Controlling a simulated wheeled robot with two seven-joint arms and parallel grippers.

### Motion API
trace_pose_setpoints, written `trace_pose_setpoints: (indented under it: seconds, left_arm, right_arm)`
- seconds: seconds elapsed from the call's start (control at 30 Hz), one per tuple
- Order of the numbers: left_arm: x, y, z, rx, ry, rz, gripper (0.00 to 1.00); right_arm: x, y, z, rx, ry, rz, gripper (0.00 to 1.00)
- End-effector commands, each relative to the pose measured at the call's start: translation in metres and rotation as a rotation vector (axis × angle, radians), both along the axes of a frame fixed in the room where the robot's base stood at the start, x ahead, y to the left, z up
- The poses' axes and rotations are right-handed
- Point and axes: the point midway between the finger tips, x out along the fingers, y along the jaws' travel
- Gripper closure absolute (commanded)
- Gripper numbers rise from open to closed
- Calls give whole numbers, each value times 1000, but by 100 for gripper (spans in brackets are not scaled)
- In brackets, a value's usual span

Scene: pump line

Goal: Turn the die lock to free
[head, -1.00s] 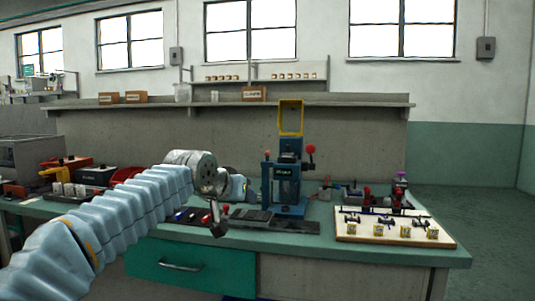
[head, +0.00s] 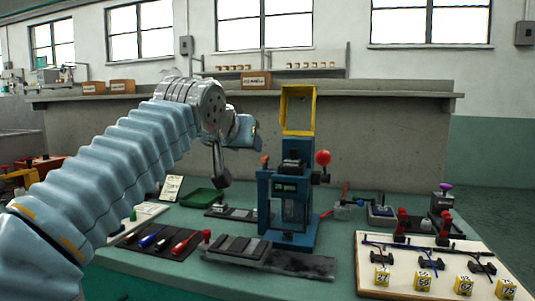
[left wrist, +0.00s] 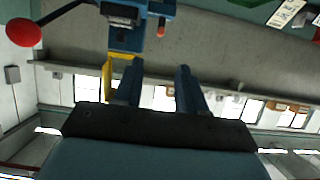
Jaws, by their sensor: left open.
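The blue press (head: 288,195) stands on the bench with a yellow frame (head: 298,112) on top. A small orange-red knob (head: 265,161) sits at its upper left and a larger red ball handle (head: 322,157) at its right. I cannot tell for sure which part is the die lock. The left wrist view shows the press upside down, with the orange knob (left wrist: 161,28) and the red ball (left wrist: 24,32). My left gripper (left wrist: 158,67) is open and empty, apart from the press. My right gripper is not in view.
A dark mat with screwdrivers (head: 136,242) and a green tray (head: 203,198) lie left of the press. A grey plate (head: 303,264) lies in front of it. A white board with yellow number tags (head: 374,288) is at the right. Air above the bench front is clear.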

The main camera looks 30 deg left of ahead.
Motion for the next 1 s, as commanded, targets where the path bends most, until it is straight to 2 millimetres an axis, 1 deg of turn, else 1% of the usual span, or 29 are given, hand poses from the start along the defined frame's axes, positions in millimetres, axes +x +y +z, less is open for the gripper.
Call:
trace_pose_setpoints:
  seconds: [0.17, 0.4, 0.5, 0.6, 0.7, 0.8, 1.0]
  left_arm:
    - [22, 6, -9, -3, 3, 1, 60]
    - [72, 18, -28, -5, 5, -3, 60]
    - [91, 22, -36, -6, 5, -3, 60]
    - [105, 25, -43, -4, 2, -4, 60]
    - [115, 28, -48, -3, 1, -3, 60]
    - [120, 29, -50, -2, 0, -1, 60]
    - [122, 30, -52, -1, -1, -1, 60]
  right_arm:
    - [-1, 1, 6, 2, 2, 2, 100]
    - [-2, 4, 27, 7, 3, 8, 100]
    - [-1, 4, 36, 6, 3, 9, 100]
    - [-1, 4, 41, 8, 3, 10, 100]
    - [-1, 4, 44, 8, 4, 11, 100]
    - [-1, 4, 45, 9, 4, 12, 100]
    - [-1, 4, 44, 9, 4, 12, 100]
